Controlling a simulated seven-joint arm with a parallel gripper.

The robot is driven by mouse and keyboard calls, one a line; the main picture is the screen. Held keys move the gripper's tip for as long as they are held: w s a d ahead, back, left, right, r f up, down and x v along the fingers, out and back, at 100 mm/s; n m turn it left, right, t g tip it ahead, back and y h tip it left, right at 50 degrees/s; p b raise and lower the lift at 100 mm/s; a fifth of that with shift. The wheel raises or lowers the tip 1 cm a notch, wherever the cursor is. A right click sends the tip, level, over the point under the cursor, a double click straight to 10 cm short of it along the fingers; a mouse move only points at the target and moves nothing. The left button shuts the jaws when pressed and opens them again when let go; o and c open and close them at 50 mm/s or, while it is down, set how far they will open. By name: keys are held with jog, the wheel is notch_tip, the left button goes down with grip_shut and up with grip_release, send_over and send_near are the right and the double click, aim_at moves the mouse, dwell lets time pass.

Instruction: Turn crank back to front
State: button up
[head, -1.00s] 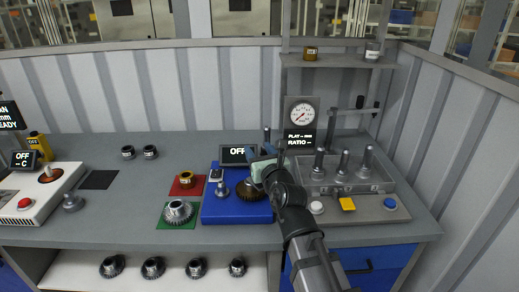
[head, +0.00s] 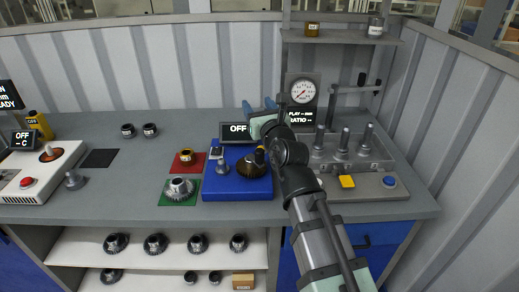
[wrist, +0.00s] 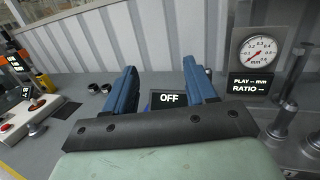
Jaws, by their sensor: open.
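The blue drive unit (head: 212,188) stands on the grey bench, with a bronze gear (head: 249,170) and a silver knob (head: 222,167) on top. A short dark handle with a yellow part (head: 259,155) stands at the gear, beside my arm; it looks like the crank handle, but my arm crowds it. My gripper (head: 258,106) is open and empty, raised above and behind the unit and facing the back wall. In the wrist view its two blue fingers (wrist: 160,75) stand apart, with the OFF display (wrist: 168,99) behind them.
A dial gauge (head: 302,91) and a fixture with several upright posts (head: 343,143) stand close to the right of my arm. A shelf (head: 335,37) hangs above. A red pad (head: 181,167) and a green pad (head: 167,197) hold parts at left. The back-left bench is mostly clear.

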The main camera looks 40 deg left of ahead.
notch_tip(320, 180, up, 16)
jog(key=w+r+m+t+y, duration=0.1)
jog(key=w+m+t+y, duration=0.15)
jog(key=m, duration=0.55)
jog(key=w+d+r+m+t+h, duration=0.35)
jog(key=w+m+t+h, duration=0.4)
jog(key=m, duration=1.05)
jog(key=m+g+h, duration=0.8)
jog(key=m+g, duration=0.2)
jog(key=g, duration=0.7)
send_near(260, 151)
jog(key=x, duration=1)
jog(key=shift+w+a+f, duration=0.15)
jog(key=shift+a+f, duration=0.05)
jog(key=shift+f, duration=0.15)
